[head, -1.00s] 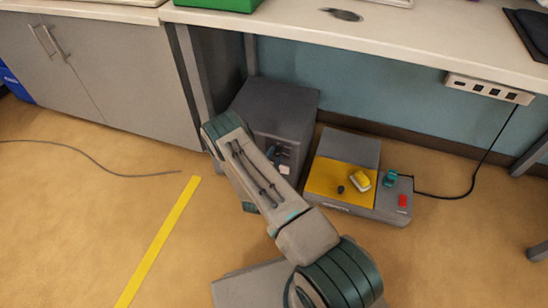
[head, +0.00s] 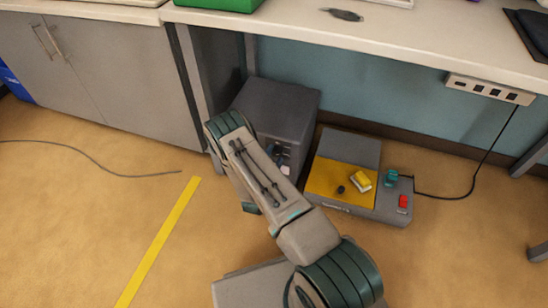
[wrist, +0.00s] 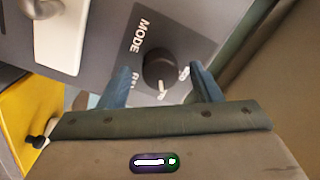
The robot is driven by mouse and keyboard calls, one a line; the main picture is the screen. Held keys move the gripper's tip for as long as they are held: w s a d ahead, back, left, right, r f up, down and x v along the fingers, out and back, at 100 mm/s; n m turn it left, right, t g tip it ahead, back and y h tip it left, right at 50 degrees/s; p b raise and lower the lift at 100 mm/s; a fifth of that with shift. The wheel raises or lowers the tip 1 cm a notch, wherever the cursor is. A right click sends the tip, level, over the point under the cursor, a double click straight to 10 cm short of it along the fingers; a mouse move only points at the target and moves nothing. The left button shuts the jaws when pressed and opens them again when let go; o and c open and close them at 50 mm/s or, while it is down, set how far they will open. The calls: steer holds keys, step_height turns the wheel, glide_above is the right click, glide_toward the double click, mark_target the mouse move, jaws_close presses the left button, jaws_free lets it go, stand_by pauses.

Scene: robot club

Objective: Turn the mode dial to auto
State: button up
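The mode dial (wrist: 160,70) is a dark round knob on a grey panel (wrist: 100,65) in the wrist view. The word MODE is printed beside it, with a partly hidden label and small white marks near its rim. My gripper (wrist: 160,88) is open, its two blue fingers apart with the dial between and just beyond their tips. I cannot tell whether a finger touches the dial. Which setting the dial points at is unclear. In the head view my arm hides the gripper and dial in front of the dark grey cabinet (head: 282,100).
A low unit with a yellow plate (head: 335,185), a yellow block (head: 360,180), a teal part (head: 392,177) and a red switch (head: 403,201) stands right of the cabinet. The workbench top (head: 400,35) overhangs both. Open floor (head: 80,220) lies at left.

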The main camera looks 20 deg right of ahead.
steer(key=p+v, duration=0.3)
steer(key=v, duration=1.1)
steer(key=shift+p, duration=0.35)
steer(key=shift+w+r, duration=0.1)
